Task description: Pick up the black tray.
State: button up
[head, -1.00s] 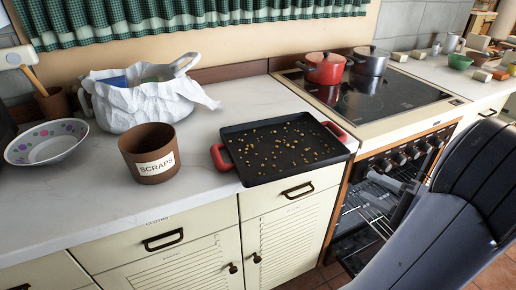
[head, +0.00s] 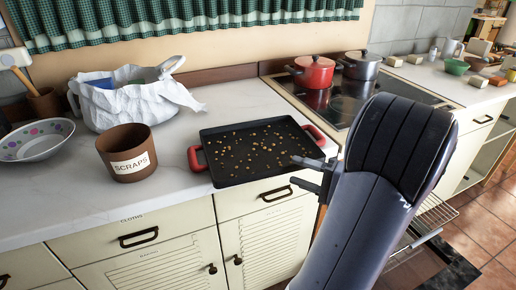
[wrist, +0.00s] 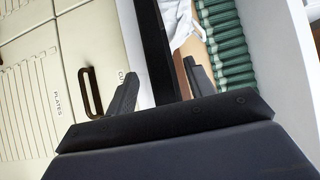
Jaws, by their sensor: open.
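The black tray (head: 215,137) lies flat on the white counter, scattered with small tan crumbs. It has a red handle at its left end (head: 196,158) and another at its right end (head: 314,134). My gripper (head: 300,175) is open and empty at the tray's front right corner, its fingers pointing left. In the wrist view my gripper (wrist: 160,80) has a finger either side of a dark band, which looks like the tray (wrist: 153,45) seen edge-on. I cannot tell whether the fingers touch it. My arm hides part of the stove.
A brown SCRAPS pot (head: 127,153) stands left of the tray, with a white bag (head: 125,105) behind it and a patterned bowl (head: 37,140) further left. A red pot (head: 315,71) and a grey pot (head: 361,65) stand on the stove. Cabinets (head: 272,245) front the counter.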

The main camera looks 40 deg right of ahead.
aim_at(289, 170)
jog(key=x, duration=0.5)
jog(key=shift+a+f, duration=0.1)
jog(key=shift+a, duration=0.05)
jog(key=shift+c, duration=0.4)
grip_shut()
